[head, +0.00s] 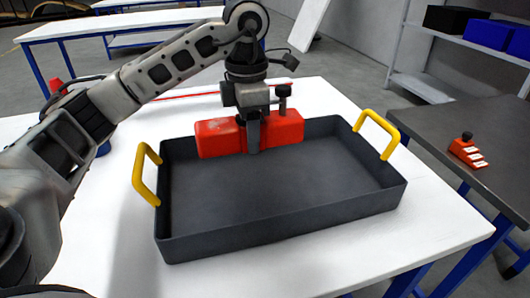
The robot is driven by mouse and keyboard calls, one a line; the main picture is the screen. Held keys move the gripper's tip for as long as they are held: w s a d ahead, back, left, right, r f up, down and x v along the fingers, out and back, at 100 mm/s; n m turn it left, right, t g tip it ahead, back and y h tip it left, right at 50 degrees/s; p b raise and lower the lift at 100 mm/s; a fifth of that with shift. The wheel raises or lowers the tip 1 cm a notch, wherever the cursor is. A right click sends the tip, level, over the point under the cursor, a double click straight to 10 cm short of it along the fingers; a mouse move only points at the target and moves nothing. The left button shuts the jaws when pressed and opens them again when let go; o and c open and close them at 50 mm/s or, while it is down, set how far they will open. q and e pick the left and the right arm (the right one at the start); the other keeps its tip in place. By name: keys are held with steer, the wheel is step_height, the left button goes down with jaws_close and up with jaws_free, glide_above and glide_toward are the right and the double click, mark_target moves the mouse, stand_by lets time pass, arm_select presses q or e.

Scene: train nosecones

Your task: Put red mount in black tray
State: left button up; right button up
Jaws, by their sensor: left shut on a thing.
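The red mount (221,139) is a long red block held at the far wall of the black tray (290,218). My left gripper (253,140) comes down from above and is shut on the middle of the mount; one finger shows on its near face. The mount covers part of the tray's far rim. I cannot tell whether it touches the tray. The tray is dark, rectangular and empty on its visible floor, with yellow handles (147,174) at both ends. It lies on a white table (420,236). My right gripper is not in view.
A dark side table (480,147) at the right bears a red object with white labels (467,151). A shelf (425,85) with black and blue bins stands at the back right. Other white tables (120,24) stand behind. The tray's interior is clear.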

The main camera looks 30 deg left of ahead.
arm_select(q)
glide_above(264, 166)
step_height(264, 166, down, 6)
steer(key=shift+s+r, duration=0.1)
steer(key=shift+f+p, duration=0.3)
steer(key=shift+f, duration=1.3)
steer(key=shift+f, duration=0.2)
steer(key=o, duration=1.1)
steer(key=shift+r, duration=0.15)
step_height(264, 166, up, 12)
steer(key=shift+r, duration=0.1)
